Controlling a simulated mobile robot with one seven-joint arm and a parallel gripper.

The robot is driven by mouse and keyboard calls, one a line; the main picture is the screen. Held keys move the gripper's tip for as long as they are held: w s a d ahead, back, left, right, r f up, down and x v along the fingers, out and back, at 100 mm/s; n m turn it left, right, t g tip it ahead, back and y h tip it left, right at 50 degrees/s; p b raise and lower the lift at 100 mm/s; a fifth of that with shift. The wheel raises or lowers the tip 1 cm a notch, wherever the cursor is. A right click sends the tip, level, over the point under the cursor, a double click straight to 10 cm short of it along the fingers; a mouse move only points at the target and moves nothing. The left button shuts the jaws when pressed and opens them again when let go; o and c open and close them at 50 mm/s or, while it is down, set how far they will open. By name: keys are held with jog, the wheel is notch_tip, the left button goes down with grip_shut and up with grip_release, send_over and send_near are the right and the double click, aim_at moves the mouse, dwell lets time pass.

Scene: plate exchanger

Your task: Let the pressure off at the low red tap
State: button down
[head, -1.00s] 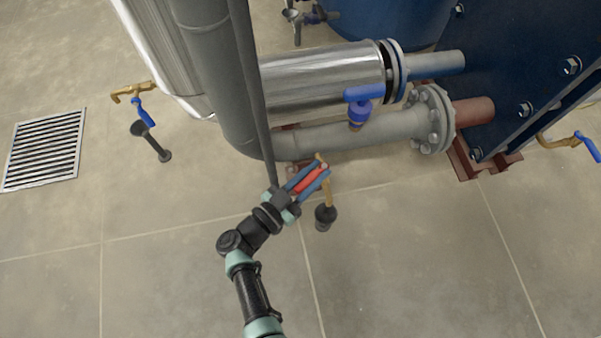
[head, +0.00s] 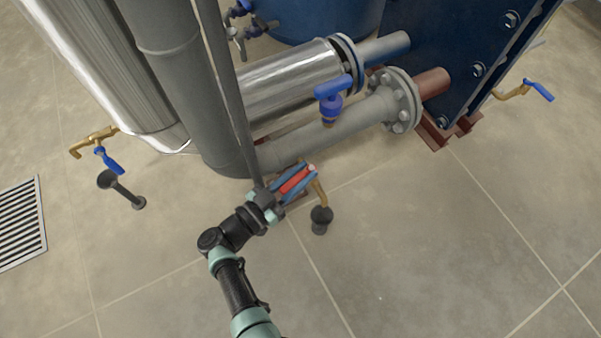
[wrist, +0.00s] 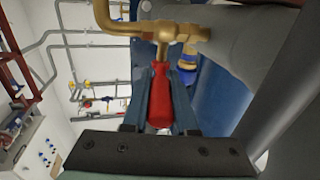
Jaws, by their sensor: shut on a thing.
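The low red tap has a red handle (head: 295,181) and a brass body and spout (head: 320,196), below the grey pipe. My gripper (head: 303,173) is shut on the red handle, with one blue finger along each side. In the wrist view the red handle (wrist: 160,98) lies between the fingers, in line with the view. Its far end meets the brass tap body (wrist: 167,30). A black drain cup (head: 321,215) stands on the floor under the spout. I cannot see any flow from the spout.
A grey upright pipe (head: 185,80) and a thin dark post (head: 222,90) stand close to my gripper. A blue-handled valve (head: 331,95) sits on the grey pipe above. Another blue-handled brass tap (head: 100,145) is at left. The tiled floor in front is clear.

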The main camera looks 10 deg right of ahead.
jog(key=shift+f, duration=0.1)
jog(key=c, duration=0.7)
grip_release()
jog(key=p+v, duration=0.2)
jog(key=v, duration=1.1)
